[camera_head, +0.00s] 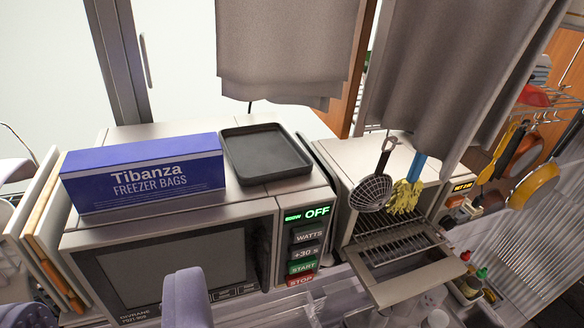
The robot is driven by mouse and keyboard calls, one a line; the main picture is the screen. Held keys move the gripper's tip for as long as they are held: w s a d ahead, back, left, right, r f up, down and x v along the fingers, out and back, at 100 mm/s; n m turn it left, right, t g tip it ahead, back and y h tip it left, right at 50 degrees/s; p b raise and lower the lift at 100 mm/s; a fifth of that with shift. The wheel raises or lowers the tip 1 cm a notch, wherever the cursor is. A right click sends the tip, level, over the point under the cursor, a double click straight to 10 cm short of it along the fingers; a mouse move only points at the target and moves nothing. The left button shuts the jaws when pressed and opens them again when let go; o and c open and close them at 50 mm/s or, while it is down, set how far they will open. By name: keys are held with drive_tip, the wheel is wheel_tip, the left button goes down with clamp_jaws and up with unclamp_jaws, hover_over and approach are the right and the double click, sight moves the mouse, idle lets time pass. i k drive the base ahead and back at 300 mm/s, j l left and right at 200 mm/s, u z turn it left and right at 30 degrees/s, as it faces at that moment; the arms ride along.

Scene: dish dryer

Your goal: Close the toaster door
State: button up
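The toaster (357,160) is a pale metal oven standing to the right of the microwave. Its door (418,284) is folded down and open, sticking out toward the front. A wire rack (392,243) shows in the opening. A slotted skimmer and a yellow brush hang in front of the toaster and hide part of its front. My gripper (108,290) shows at the lower left as two grey-purple fingers set wide apart. It is open, in front of the microwave, left of the toaster door and apart from it. Nothing shows between the fingertips.
The microwave (70,240) carries a blue freezer-bag box (145,178) and a dark tray (264,152). The skimmer (371,190) and yellow brush (404,197) hang above the door. Pans (535,186) hang at the right. Grey cloths (290,45) hang above.

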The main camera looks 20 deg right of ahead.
sight(400, 280)
drive_tip(key=l+z, duration=0.5)
drive_tip(key=l, duration=0.9)
drive_tip(key=k, duration=0.05)
